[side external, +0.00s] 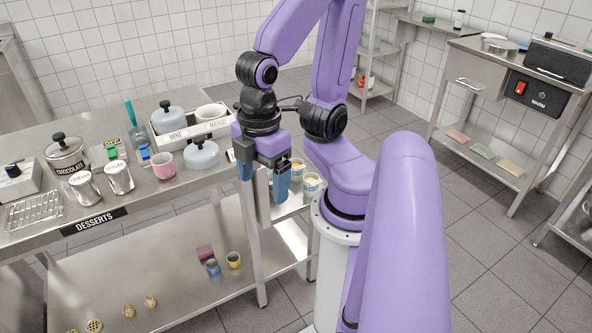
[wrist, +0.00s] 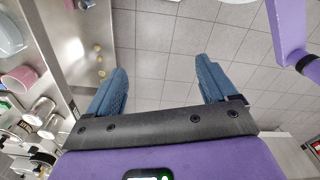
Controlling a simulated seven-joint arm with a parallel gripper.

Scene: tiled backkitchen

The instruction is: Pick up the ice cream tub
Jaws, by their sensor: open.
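Two small tubs with pale contents stand close together just right of my gripper in the side view, one farther back (side external: 297,168) and one nearer (side external: 312,183). They look like ice cream tubs, but I cannot read any label. They seem to rest on a steel surface beside my base, partly hidden by my arm. My gripper (side external: 264,190) points down in front of the table's right end, with blue fingers apart. In the wrist view my gripper (wrist: 160,72) is open and empty above bare floor. Neither tub can be made out there.
The steel dessert table (side external: 130,222) holds a chocolate pot (side external: 68,155), metal shakers (side external: 119,178), a pink cup (side external: 163,165), a lidded grey pot (side external: 201,153) and a white caddy (side external: 190,130). Small cups (side external: 234,260) stand on its lower shelf. A warmer (side external: 540,95) is at right.

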